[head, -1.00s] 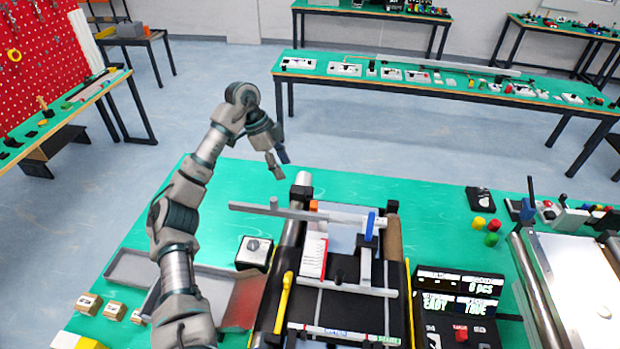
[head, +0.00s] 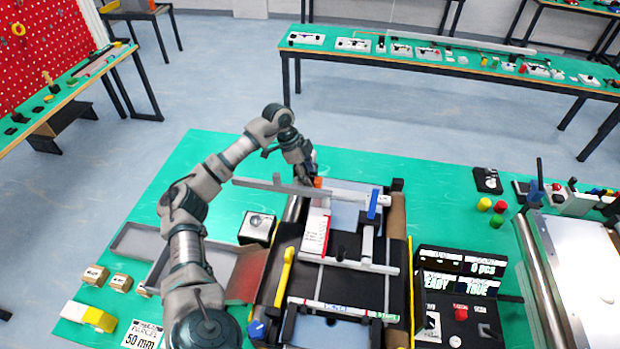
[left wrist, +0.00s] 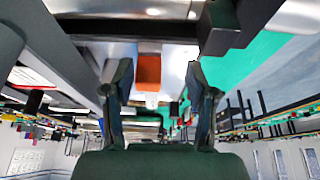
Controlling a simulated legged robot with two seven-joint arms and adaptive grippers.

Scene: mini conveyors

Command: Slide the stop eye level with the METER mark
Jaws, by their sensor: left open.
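A small orange block (head: 318,182), which may be the stop eye, sits at the far end of the mini conveyor by a grey cross rail (head: 262,185). My left gripper (head: 309,178) is at that end, close to the block, and its fingers are partly hidden. In the left wrist view the left gripper (left wrist: 160,78) is open, with the orange block (left wrist: 148,72) ahead between its fingertips; I see no contact. A label strip (head: 345,311) with white, blue and green marks crosses the near belt. I cannot read which one is METER.
The green table (head: 230,165) is clear at back left.

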